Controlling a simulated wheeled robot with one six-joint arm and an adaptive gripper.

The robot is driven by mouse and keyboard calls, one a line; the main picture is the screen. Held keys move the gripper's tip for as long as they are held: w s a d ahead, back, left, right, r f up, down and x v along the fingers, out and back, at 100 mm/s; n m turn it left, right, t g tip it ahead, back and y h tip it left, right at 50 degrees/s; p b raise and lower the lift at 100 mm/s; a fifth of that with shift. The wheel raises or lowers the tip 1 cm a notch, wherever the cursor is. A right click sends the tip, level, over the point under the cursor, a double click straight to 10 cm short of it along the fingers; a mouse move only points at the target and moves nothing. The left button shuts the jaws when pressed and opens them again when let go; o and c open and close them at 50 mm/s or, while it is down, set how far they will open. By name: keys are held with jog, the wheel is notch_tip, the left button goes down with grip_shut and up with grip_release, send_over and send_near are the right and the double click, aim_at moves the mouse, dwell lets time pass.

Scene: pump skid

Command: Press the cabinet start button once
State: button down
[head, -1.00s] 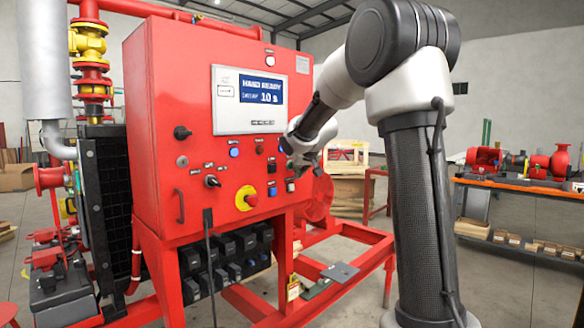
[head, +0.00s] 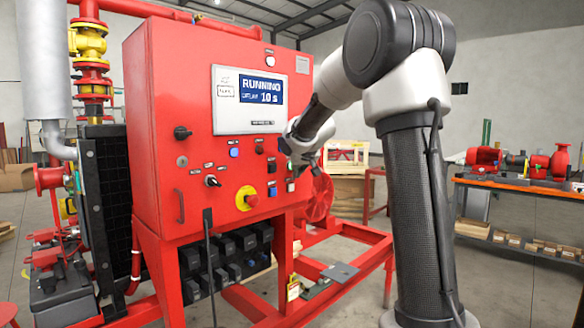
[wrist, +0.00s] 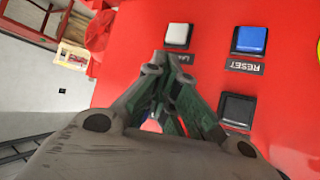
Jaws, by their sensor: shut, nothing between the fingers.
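The red cabinet (head: 150,110) stands left of centre in the head view. Its display (head: 262,91) reads "RUNNING" and "10 s". My gripper (head: 300,164) is at the right part of the cabinet's front, over the button area. In the wrist view my gripper (wrist: 170,62) is shut and empty, its fingers close to the red panel. A white button (wrist: 178,35), a blue button labelled RESET (wrist: 249,40) and a black button (wrist: 237,110) show beside the fingers. No start button label is readable; the panel behind the fingers is hidden. I cannot tell whether the fingers touch anything.
A red and yellow knob (head: 246,198), a selector switch (head: 213,181) and a black handle-like knob (head: 182,133) stick out of the cabinet front. A red frame (head: 350,262) extends below right. A workbench (head: 520,186) with red pump parts stands at the right.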

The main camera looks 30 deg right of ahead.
dwell(0.4)
jog(key=shift+s+d, duration=0.25)
jog(key=shift+s, duration=0.5)
jog(key=shift+s, duration=0.1)
jog(key=s, duration=0.1)
jog(key=s+d, duration=0.1)
jog(key=s, duration=0.2)
jog(key=shift+s+d, duration=0.25)
jog(key=shift+d, duration=0.1)
dwell(0.4)
